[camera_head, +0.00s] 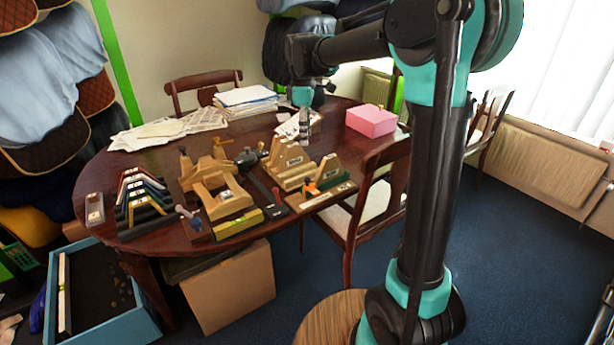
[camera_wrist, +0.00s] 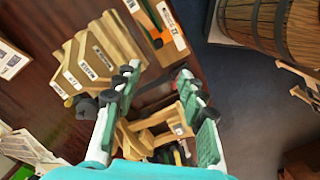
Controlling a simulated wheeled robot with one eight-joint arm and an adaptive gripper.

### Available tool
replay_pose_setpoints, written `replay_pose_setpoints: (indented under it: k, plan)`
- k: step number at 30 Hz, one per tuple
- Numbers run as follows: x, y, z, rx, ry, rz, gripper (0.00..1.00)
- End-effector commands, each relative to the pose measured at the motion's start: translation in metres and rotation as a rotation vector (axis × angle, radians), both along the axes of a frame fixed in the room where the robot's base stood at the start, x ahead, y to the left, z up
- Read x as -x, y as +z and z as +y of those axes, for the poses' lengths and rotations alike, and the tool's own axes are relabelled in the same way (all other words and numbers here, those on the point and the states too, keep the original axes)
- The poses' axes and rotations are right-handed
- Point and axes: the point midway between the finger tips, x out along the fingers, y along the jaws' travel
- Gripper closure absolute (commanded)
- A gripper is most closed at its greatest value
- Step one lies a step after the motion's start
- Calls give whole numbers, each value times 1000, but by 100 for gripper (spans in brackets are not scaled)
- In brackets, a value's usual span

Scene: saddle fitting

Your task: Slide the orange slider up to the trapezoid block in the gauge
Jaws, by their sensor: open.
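The small orange slider (camera_head: 311,188) sits on a long, narrow wooden gauge (camera_head: 328,196) near the table's front edge. In the wrist view the slider (camera_wrist: 157,43) shows at the upper middle, on the gauge (camera_wrist: 150,22), beyond my fingertips. I cannot clearly make out the trapezoid block in the gauge. Tan wooden blocks with labels (camera_head: 287,166) stand just behind the gauge; they also show in the wrist view (camera_wrist: 98,58). My gripper (camera_head: 305,128) hangs over the table behind these blocks. In the wrist view my gripper (camera_wrist: 160,84) is open, with nothing between its fingers.
A wooden frame (camera_head: 222,190) and a rack of dark angled pieces (camera_head: 142,196) stand left of the gauge. A pink box (camera_head: 371,121) is at the back right, papers (camera_head: 246,99) at the back. A chair (camera_head: 379,190) stands close to the front right.

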Motion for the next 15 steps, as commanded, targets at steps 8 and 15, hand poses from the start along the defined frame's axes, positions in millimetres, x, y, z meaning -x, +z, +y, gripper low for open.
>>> replay_pose_setpoints:
  k: [8,15]
  plan:
    - [-5,-3,-7,-41,-57,8,59]
    - [-5,-46,-6,-39,-55,7,59]
